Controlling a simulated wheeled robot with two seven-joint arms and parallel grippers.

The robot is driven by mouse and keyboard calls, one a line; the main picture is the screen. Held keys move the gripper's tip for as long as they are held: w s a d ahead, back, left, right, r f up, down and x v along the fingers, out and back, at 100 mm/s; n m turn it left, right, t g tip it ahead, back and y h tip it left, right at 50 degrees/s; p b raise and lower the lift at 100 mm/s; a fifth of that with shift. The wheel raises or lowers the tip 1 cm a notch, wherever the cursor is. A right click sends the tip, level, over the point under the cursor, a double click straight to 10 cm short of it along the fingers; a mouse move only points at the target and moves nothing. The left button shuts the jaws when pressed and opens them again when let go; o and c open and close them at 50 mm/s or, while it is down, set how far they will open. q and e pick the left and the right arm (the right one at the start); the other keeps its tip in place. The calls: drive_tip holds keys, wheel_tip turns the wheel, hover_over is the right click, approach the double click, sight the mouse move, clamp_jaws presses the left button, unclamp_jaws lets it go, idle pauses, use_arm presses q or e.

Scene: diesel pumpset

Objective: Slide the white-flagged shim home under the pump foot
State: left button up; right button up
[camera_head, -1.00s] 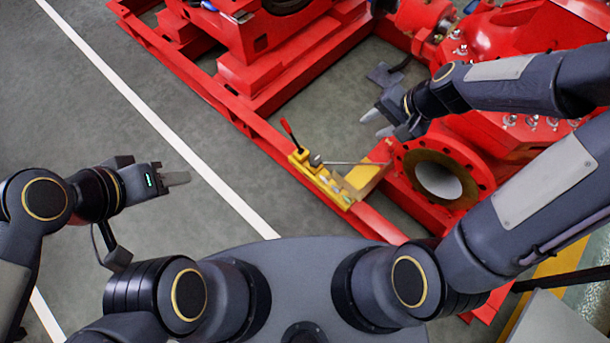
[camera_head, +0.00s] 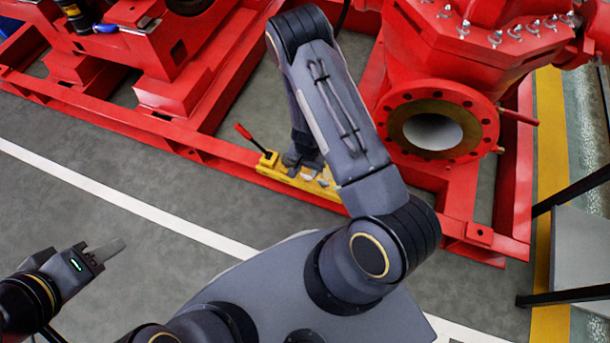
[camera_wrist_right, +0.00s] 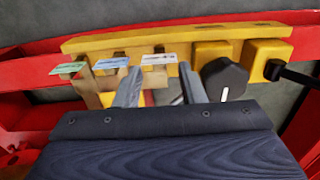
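In the right wrist view, the white-flagged shim (camera_wrist_right: 158,59) stands in a slot of the yellow rack (camera_wrist_right: 215,33), right of a blue-flagged shim (camera_wrist_right: 111,63) and a green-flagged shim (camera_wrist_right: 68,68). My right gripper (camera_wrist_right: 160,84) is open, with one finger on either side below the white flag; nothing is visibly clamped. In the head view my right gripper (camera_head: 304,163) is over the yellow rack (camera_head: 275,172), largely covered by my forearm. The red pump (camera_head: 455,55) stands to the right; its foot and gap are not clear. My left gripper (camera_head: 112,252) is seen side-on above the floor.
A red-handled lever (camera_head: 243,132) stands at the rack's left end. A black knob (camera_wrist_right: 224,78) is close to the right finger in the wrist view. The red base frame (camera_head: 160,128) runs beside the rack. The round pump flange (camera_head: 480,125) juts out right of my forearm.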

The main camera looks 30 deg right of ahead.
sight(307, 173)
drive_tip(key=shift+f+b, duration=0.5)
drive_tip(key=shift+f, duration=1.25)
drive_tip(key=shift+c, duration=0.2)
clamp_jaws()
